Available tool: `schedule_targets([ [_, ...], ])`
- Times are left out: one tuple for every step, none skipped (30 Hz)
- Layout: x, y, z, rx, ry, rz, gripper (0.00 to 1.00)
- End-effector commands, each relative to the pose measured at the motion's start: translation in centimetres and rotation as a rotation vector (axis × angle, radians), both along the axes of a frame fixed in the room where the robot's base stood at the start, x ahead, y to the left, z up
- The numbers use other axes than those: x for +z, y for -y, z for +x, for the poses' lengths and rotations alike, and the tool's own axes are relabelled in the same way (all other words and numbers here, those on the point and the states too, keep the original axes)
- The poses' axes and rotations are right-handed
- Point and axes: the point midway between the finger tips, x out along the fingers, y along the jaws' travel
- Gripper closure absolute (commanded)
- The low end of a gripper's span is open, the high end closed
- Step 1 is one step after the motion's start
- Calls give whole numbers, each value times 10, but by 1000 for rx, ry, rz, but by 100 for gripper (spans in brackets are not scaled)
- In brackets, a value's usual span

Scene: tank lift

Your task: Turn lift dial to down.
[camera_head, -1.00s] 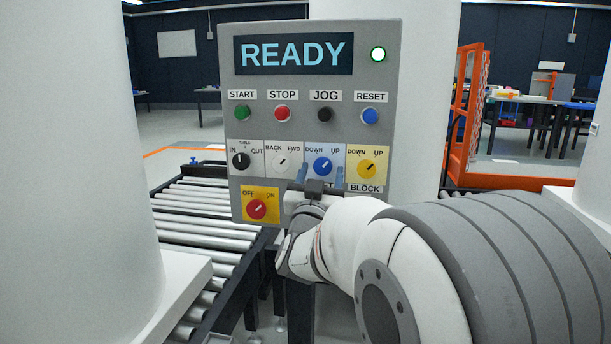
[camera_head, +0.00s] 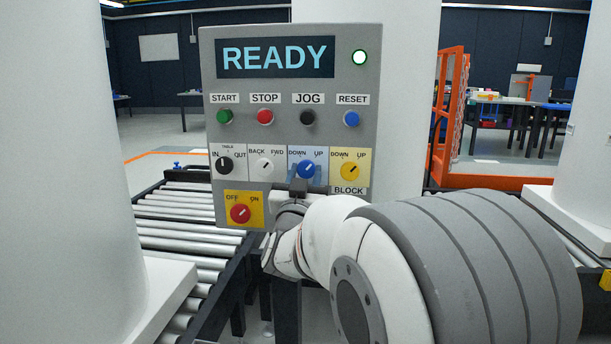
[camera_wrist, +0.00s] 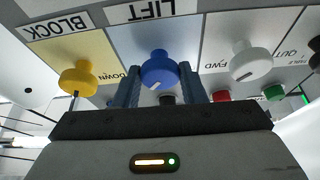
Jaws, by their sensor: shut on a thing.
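The blue lift dial (camera_head: 306,169) is on the grey control panel (camera_head: 386,120), on a pale blue label marked DOWN on the left and UP on the right. Its white mark points to the upper right, toward UP. My gripper (camera_head: 307,179) is shut on this dial. In the wrist view, which shows the panel upside down, the blue dial (camera_wrist: 159,72) sits between the two blue fingers of my gripper (camera_wrist: 160,80), one on each side. The fingers partly hide the label's words there.
A yellow block dial (camera_head: 351,171) and a white back/forward dial (camera_head: 264,166) flank it closely. A red off/on dial (camera_head: 240,213) is lower left. Several push buttons sit above, and the screen (camera_head: 275,57) reads READY. A roller conveyor (camera_head: 190,225) lies behind on the left.

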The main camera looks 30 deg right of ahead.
Motion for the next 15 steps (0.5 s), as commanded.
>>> schedule_targets([
  [0, 0, 0, -1, 0, 0, 86],
  [0, 0, 0, -2, -1, -1, 86],
  [0, 1, 0, -1, -3, -5, 86],
  [-1, 1, -1, -2, -5, -7, 86],
  [-1, 1, -1, -2, -8, -12, 86],
  [-1, 1, -1, -2, -13, -19, 86],
  [-1, 1, -1, -1, -18, -26, 86],
  [-1, 1, -1, -1, -23, -35, 86],
  [-1, 1, -1, -1, -33, -48, 86],
  [-1, 1, -1, -3, -40, -59, 86],
  [-1, 1, -1, -2, -49, -73, 86],
  [-1, 2, -1, -3, -61, -92, 86],
  [-1, 2, -1, -2, -73, -109, 86],
  [-1, 2, -1, -1, -84, -126, 86],
  [-2, 2, -2, -2, -102, -152, 86],
])
